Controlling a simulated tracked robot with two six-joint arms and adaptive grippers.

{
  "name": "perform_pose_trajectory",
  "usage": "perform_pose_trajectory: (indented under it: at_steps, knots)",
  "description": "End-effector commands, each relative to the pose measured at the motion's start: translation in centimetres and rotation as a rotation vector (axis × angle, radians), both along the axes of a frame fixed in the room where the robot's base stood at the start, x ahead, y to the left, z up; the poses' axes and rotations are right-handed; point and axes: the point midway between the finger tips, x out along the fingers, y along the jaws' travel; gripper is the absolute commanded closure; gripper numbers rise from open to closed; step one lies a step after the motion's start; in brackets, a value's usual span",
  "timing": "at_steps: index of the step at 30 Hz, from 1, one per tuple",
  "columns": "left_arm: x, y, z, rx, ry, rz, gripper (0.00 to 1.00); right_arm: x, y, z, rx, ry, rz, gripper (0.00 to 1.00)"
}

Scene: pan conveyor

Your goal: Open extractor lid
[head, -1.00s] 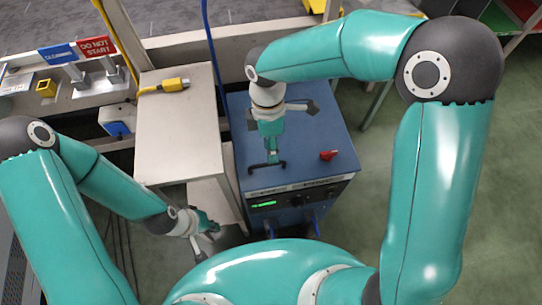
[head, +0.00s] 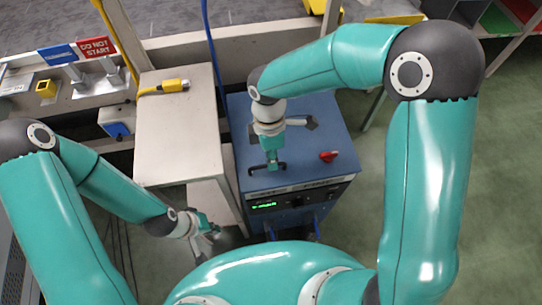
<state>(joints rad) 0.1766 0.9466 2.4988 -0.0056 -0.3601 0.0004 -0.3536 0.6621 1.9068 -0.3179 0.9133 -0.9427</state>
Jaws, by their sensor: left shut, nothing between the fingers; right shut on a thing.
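The extractor (head: 320,165) is a blue box with a green display on its front, below the middle of the head view. Its blue top lies flat, and a black handle (head: 256,171) is on it near the front edge. My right gripper (head: 270,164) reaches down from above and is shut on the handle, hiding part of it. My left gripper (head: 212,238) is shut and empty, low and to the left of the extractor, apart from it.
A red knob (head: 329,156) sits on the extractor top, right of the handle. A pale bench (head: 178,140) with a yellow plug (head: 174,86) stands to the left. A blue hose (head: 212,60) hangs behind. Green floor is clear on the right.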

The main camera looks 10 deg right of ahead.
Motion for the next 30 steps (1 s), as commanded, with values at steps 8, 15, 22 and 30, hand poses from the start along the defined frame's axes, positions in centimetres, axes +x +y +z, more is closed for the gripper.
perform_pose_trajectory:
  at_steps: [8, 15, 22, 30]
  knots:
    - [0.0, 0.0, 0.1, 0.0, 0.0, 0.0, 1.0, 0.1, 0.0, 0.1, 0.001, -0.002, 0.0, 1.0]
    - [0.0, 0.0, 1.7, 0.0, 0.0, 0.0, 1.0, 0.4, 0.0, 1.4, 0.002, 0.026, -0.002, 1.0]
    - [0.0, 0.0, 5.7, 0.0, 0.0, 0.0, 1.0, 1.3, 0.0, 4.3, 0.002, 0.114, -0.002, 1.0]
    - [0.0, 0.0, 11.0, 0.0, 0.0, 0.0, 1.0, 3.3, 0.0, 8.5, 0.002, 0.278, -0.001, 1.0]
